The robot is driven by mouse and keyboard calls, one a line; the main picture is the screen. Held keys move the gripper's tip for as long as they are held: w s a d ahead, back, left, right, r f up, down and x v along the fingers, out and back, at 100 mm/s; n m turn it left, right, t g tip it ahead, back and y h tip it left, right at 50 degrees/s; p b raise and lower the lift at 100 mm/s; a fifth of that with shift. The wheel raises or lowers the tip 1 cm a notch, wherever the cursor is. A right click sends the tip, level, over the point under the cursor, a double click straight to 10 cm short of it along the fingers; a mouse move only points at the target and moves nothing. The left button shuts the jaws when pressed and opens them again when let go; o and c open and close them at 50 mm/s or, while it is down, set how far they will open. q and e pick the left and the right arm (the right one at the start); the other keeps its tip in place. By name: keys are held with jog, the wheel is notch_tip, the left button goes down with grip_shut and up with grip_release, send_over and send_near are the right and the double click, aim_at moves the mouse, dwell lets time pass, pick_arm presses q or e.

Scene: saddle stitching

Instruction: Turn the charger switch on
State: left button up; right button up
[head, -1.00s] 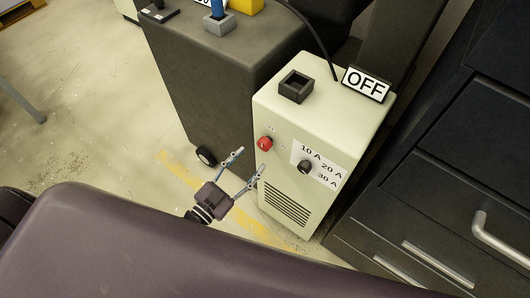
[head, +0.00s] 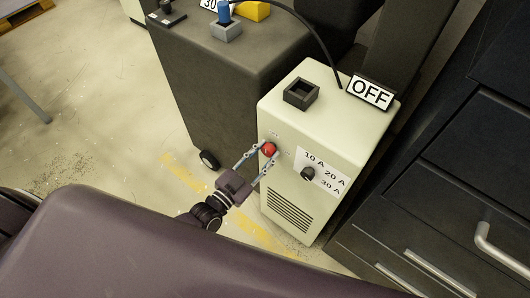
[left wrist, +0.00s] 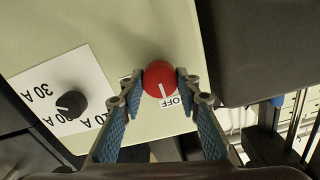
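The charger (head: 330,115) is a pale box with an OFF sign (head: 370,92) on its top. Its red switch knob (head: 269,149) sits at the upper left of the front face. In the left wrist view the red knob (left wrist: 159,77) has a white mark pointing down toward a small OFF label (left wrist: 174,102). My left gripper (head: 271,150) has a fingertip on each side of the knob; in the left wrist view the fingertips (left wrist: 160,78) look closed against it. My right gripper is not in view.
A black dial (head: 308,174) with 10 A, 20 A and 30 A marks is right of the knob. An empty dark square holder (head: 301,93) is on the charger's top. A dark wheeled cabinet (head: 205,100) stands left, dark drawers (head: 440,190) right.

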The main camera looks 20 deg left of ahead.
pick_arm(q)
jog(key=c, duration=0.5)
jog(key=shift+m, duration=0.3)
jog(key=shift+m+p, duration=0.35)
jog(key=shift+m, duration=0.15)
jog(key=m+p, duration=0.1)
jog(key=m, duration=0.9)
jog(key=shift+f+m, duration=0.15)
jog(key=shift+m, duration=0.15)
jog(key=m+b, duration=0.2)
jog(key=m, duration=0.3)
jog(key=shift+m, duration=0.3)
